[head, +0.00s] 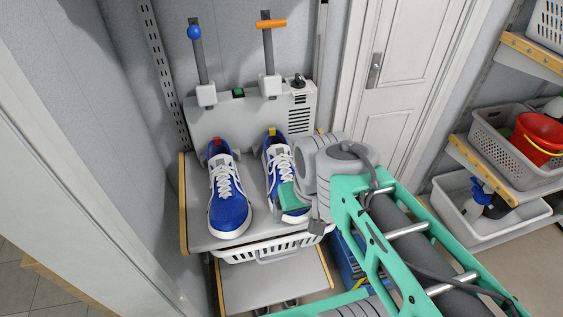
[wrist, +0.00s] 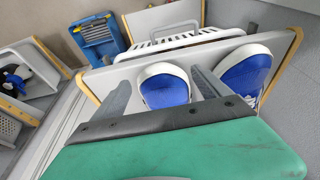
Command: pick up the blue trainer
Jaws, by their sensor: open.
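Two blue-and-white trainers stand side by side on a grey shelf (head: 207,238), toes towards me. The left trainer (head: 230,207) has a red heel tab; the right trainer (head: 274,160) has a yellow one. My gripper (head: 288,197) is over the toe end of the right trainer and hides part of it. In the wrist view my gripper (wrist: 158,77) is open, its two grey fingers apart, with the right trainer's toe (wrist: 165,88) showing between them. The left trainer's toe (wrist: 245,75) is just outside the right-hand finger. Whether the fingers touch either trainer, I cannot tell.
A grey box with two upright posts, one blue-knobbed (head: 194,32) and one orange-handled (head: 271,24), stands behind the trainers. A white basket (head: 262,249) hangs under the shelf front. A blue crate (wrist: 97,35) is below. Shelves with tubs (head: 510,145) stand at right.

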